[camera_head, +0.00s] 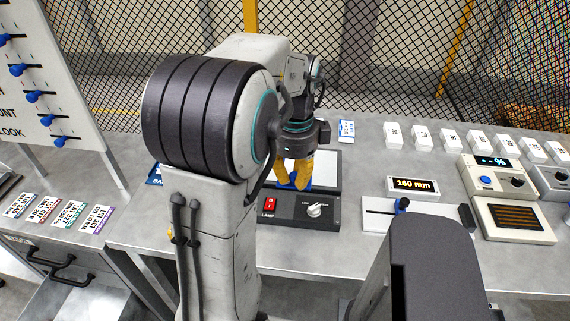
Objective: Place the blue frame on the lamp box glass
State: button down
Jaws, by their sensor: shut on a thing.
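The lamp box (290,208) stands on the bench, with a red switch and a white knob on its dark front panel. Its pale glass (328,168) shows to the right of my gripper and is partly hidden by it. My gripper (293,181) has yellow fingers pointing down over the lamp box. They are shut on the blue frame (320,187), of which only small blue parts show by the fingertips. I cannot tell whether the frame touches the glass.
A 160 mm display (412,187) and a white slide gauge (415,213) stand right of the lamp box. Several white blocks line the back of the bench. Lot cards (68,214) lie at left, below a board with blue pegs (45,80). My arm hides the bench's middle left.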

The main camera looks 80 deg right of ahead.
aim_at(288, 162)
jog(key=shift+w+d+f, duration=0.1)
jog(key=shift+w+d, duration=0.1)
jog(key=shift+d, duration=0.05)
jog(key=w+d+f+p, duration=0.1)
jog(key=d+f, duration=0.1)
jog(key=d, duration=0.1)
jog(key=w+d+f+p, duration=0.1)
jog(key=d+f, duration=0.1)
jog(key=d, duration=0.2)
jog(key=w+d+f, duration=0.1)
jog(key=d+f, duration=0.1)
jog(key=d, duration=0.1)
jog(key=shift+w+d+f+p, duration=0.1)
jog(key=shift+d+f+p, duration=0.2)
jog(key=shift+p, duration=0.1)
jog(key=shift+f+p, duration=0.4)
jog(key=shift+f, duration=1.7)
jog(key=shift+f, duration=0.1)
jog(key=c, duration=1.2)
grip_release()
jog(key=shift+c, duration=0.2)
